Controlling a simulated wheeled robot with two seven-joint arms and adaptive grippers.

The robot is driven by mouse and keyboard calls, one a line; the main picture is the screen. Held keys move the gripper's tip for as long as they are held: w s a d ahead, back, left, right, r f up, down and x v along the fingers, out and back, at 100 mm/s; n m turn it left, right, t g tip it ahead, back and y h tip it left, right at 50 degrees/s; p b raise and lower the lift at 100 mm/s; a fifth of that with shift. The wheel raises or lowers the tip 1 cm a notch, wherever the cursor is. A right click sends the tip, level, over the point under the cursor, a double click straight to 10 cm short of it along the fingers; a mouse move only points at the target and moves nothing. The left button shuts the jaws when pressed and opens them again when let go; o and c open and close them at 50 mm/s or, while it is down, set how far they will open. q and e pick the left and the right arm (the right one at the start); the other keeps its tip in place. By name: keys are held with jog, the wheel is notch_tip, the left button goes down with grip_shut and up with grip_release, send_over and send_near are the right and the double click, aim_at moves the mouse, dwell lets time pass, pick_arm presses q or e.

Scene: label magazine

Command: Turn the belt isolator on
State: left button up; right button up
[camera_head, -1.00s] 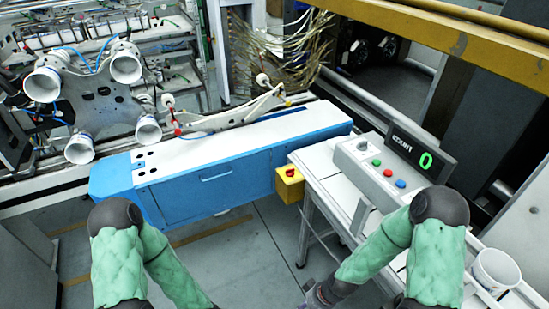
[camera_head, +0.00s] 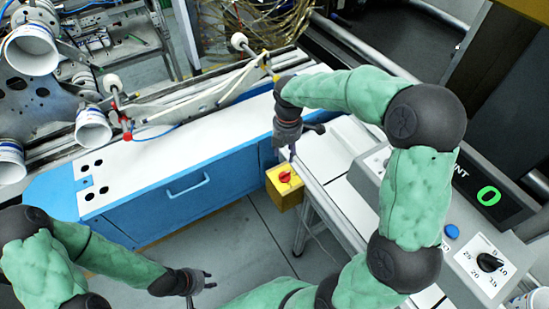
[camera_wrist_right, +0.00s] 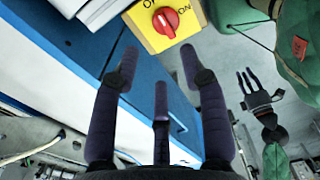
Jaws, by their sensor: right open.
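The belt isolator is a yellow box (camera_head: 283,188) with a red rotary knob (camera_head: 285,176), mounted at the end of the white table beside the blue cabinet. In the right wrist view its yellow face (camera_wrist_right: 150,38) shows an ON label to the right of the red knob (camera_wrist_right: 166,22) and a partly cut-off label to the left. My right gripper (camera_head: 293,153) is just above the box, fingers pointing down towards it. In the wrist view its dark fingers (camera_wrist_right: 160,85) are spread, empty and apart from the knob. My left gripper (camera_head: 200,287) is low, open and empty.
The blue cabinet (camera_head: 165,200) stands left of the isolator. Floor (camera_head: 235,245) is clear between.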

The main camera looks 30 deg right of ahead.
aim_at(285, 175)
jog(key=f+b, duration=0.2)
jog(key=f, duration=0.3)
jog(key=f+b, duration=0.2)
jog(key=f, duration=0.3)
jog(key=shift+s+f, duration=0.2)
jog(key=shift+f, duration=0.1)
grip_shut()
